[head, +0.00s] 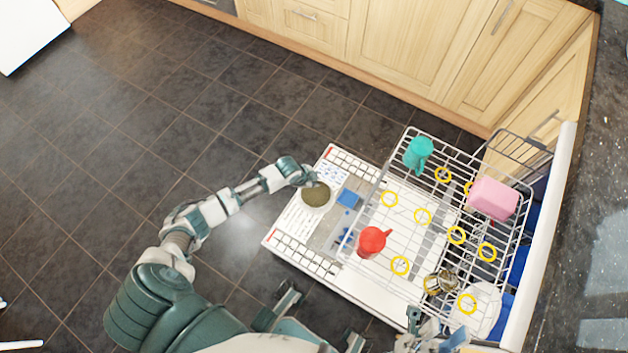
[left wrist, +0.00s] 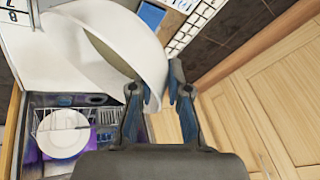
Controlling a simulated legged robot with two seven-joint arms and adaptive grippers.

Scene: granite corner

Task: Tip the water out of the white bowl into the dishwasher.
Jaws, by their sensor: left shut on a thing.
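The white bowl (head: 328,197) is over the open dishwasher door (head: 283,225), left of the rack. Its inside looks olive-brown in the head view; I cannot make out the water surface. My left gripper (head: 309,180) is at the bowl's far rim. In the left wrist view, the bowl (left wrist: 110,45) fills the upper left, and its wall lies between the fingers of my left gripper (left wrist: 158,85), which is shut on it. The dishwasher's wire rack (head: 385,225) is pulled out. My right gripper (head: 432,335) is at the bottom edge, partly cut off; its jaws are unclear.
The rack holds a teal cup (head: 418,153), a red mug (head: 372,241), a pink block (head: 492,198), a metal cup (head: 441,281) and a white plate (head: 475,310). Several yellow rings (head: 422,216) show there. Wooden cabinets (head: 400,45) stand behind. Tiled floor (head: 130,110) is clear at left.

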